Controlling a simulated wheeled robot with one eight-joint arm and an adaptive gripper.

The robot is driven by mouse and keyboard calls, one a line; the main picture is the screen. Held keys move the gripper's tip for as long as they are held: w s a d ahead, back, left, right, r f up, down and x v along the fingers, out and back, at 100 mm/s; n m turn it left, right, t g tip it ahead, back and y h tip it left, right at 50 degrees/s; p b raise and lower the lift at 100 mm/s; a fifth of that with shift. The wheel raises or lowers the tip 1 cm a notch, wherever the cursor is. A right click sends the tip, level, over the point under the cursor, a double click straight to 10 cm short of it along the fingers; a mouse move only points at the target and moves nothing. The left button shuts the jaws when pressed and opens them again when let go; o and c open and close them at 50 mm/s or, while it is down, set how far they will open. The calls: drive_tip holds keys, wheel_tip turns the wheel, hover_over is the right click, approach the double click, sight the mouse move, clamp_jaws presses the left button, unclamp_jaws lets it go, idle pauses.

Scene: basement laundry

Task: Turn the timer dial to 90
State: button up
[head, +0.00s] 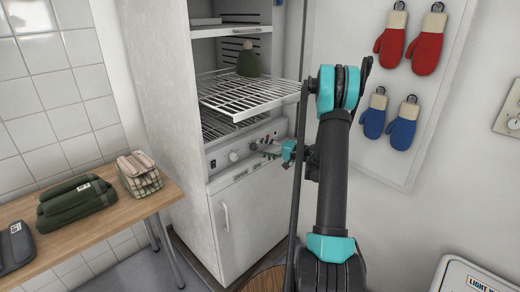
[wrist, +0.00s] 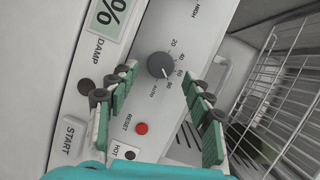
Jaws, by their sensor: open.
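The timer dial (wrist: 160,65) is a round dark grey knob on the pale control panel (wrist: 185,28), with 20, 40, 60, 90 and AUTO printed around it. A short light mark on the knob seems to point down right, towards the 60 to 90 side; the exact setting is hard to read. My gripper (wrist: 159,74) is open, with a green-padded finger on each side of the dial's lower part and gaps on both sides. Whether the fingertips reach the knob's depth I cannot tell. In the head view my gripper (head: 270,151) is in front of the panel, hiding part of it.
A red button (wrist: 141,128) and a START button (wrist: 72,138) are on the panel near my fingers. A wire rack (head: 245,94) juts out of the cabinet above the panel, with a dark green knitted hat (head: 248,62) on it. Mittens hang on the right.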

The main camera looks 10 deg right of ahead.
drive_tip(key=shift+v, duration=2.85)
